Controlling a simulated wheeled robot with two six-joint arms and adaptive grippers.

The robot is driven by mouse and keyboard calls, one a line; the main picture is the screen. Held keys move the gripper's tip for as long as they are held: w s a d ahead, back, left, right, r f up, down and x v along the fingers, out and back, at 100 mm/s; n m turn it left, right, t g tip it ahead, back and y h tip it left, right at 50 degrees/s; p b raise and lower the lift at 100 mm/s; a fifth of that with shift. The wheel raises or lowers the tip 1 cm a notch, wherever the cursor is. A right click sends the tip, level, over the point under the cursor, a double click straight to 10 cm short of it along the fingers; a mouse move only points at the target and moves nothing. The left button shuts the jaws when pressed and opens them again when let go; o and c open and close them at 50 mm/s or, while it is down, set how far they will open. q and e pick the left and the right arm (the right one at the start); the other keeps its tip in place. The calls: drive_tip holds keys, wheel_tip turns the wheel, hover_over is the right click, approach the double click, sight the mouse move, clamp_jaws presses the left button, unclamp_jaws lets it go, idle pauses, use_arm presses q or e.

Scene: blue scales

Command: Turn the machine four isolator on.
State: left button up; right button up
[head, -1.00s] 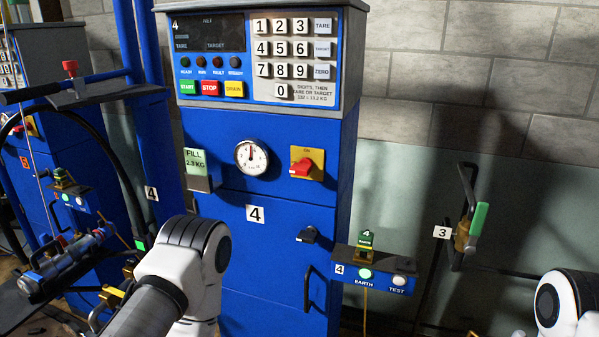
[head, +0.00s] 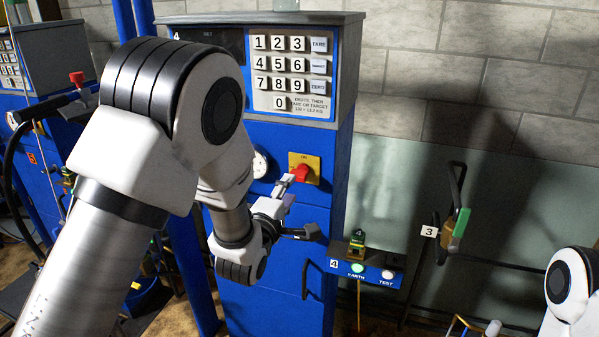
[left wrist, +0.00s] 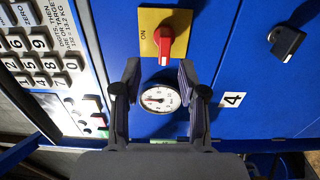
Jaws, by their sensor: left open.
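The machine four isolator is a red handle (head: 300,173) on a yellow plate (head: 314,163), below the keypad on the blue cabinet. In the left wrist view the handle (left wrist: 166,45) points down the picture, with the ON mark at the plate's left edge. In the head view this is handle left, a quarter turn from ON. My left gripper (head: 287,185) is just in front of and below-left of the handle. In the left wrist view its fingers (left wrist: 160,72) are open and empty, with the handle beyond and between the tips. My right gripper is out of view.
A round gauge (left wrist: 160,97) sits beside the isolator. A black latch (left wrist: 286,41) is on the door below it. The earth/test box (head: 368,268) and a green-handled valve (head: 458,225) are to the right. My left arm covers much of the cabinet's left side.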

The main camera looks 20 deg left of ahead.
sight(298, 173)
use_arm(q)
drive_tip(key=w+p, duration=0.1)
drive_tip(key=w, duration=0.4)
drive_tip(key=w+p, duration=0.1)
drive_tip(key=w, duration=0.1)
drive_tip(key=shift+w+f+p, duration=0.25)
drive_tip(key=shift+w+p, duration=0.05)
drive_tip(key=shift+w, duration=0.1)
drive_tip(key=shift+f, duration=0.1)
clamp_jaws()
